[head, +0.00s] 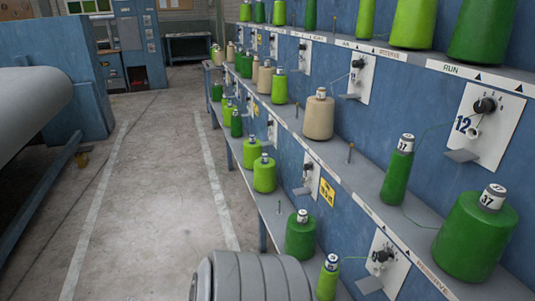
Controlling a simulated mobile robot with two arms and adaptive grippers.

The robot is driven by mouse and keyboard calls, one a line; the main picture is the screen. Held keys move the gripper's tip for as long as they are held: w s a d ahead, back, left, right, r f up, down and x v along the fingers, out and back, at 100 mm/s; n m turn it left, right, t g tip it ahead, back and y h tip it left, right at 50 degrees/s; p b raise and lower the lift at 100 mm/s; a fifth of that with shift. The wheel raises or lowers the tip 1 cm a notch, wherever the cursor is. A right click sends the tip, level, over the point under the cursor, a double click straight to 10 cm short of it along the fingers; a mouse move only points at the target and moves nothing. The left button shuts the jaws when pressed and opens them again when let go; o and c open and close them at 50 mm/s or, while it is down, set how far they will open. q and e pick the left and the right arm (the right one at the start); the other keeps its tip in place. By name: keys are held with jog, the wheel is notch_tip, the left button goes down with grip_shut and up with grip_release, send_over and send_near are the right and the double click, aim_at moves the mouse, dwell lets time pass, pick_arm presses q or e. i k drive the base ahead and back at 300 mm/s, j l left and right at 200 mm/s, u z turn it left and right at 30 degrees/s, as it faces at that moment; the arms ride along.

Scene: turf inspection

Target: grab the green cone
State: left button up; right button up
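Several green yarn cones stand on the shelves of a blue rack along the right; I cannot tell which one the task means. A large dark green cone (475,238) labelled 37 is nearest on the middle shelf, with a slimmer green cone (397,172) to its left. Lower down stand a dark green cone (300,238), a light green one (327,279) at the bottom edge, and two light green cones (264,176) (252,154) farther back. Large green cones (412,22) (486,32) stand on the top shelf, cut by the frame. Neither gripper is in view.
A beige cone (319,117) stands among the green ones. Metal plates with knobs (488,125) and thin pegs (350,153) stick out along the rack (345,205). A large grey roll (30,112) on a blue machine is at left. The concrete aisle (165,170) between is clear.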

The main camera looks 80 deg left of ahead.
aim_at(300, 240)
jog(key=l+u, duration=0.15)
jog(key=u, duration=2.15)
jog(key=z, duration=0.85)
jog(key=i+j+z, duration=0.1)
jog(key=j+z, duration=1.3)
jog(key=k+j+z, duration=0.2)
jog(key=j+z, duration=0.25)
